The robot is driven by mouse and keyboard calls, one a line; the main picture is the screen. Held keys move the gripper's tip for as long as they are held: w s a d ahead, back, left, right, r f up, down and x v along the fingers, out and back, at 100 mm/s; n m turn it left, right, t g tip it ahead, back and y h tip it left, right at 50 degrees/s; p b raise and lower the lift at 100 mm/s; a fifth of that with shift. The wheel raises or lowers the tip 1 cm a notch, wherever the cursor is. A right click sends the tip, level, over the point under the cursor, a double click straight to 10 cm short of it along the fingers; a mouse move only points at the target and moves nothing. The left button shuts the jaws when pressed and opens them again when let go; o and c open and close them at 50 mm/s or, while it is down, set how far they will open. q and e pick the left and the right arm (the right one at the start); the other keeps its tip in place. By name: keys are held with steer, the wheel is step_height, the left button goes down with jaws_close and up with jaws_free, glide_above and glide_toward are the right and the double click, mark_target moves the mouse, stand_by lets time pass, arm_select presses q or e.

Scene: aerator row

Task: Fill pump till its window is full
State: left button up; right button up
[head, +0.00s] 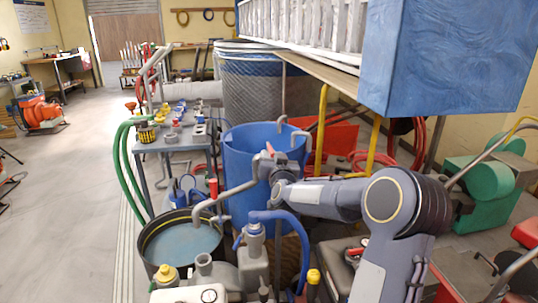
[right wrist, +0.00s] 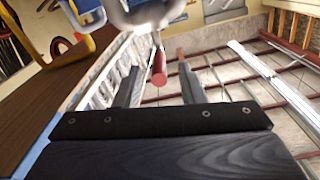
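A grey pump-like body (head: 253,268) stands at the bottom centre of the head view, with a blue hose (head: 285,217) curving over it. I cannot make out a window or its level. A dark tub (head: 146,252) with bluish liquid stands to its left. A grey bent pipe (head: 228,194) hooks over the tub and rises toward my right gripper (head: 270,155). A red-tipped piece (head: 269,147) shows at that gripper. In the right wrist view, the fingers (right wrist: 160,88) stand apart, with a red handle (right wrist: 159,68) showing in the gap, not visibly clamped. My left gripper is out of view.
A blue barrel (head: 240,160) stands just behind my right gripper. A blue block (head: 450,55) and a slatted rack overhang at the upper right. A cluttered table (head: 180,140) with green hoses stands behind the tub. The floor at left is mostly clear.

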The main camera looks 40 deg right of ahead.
mark_target(270, 147)
steer(key=shift+x, duration=2.75)
jaws_close()
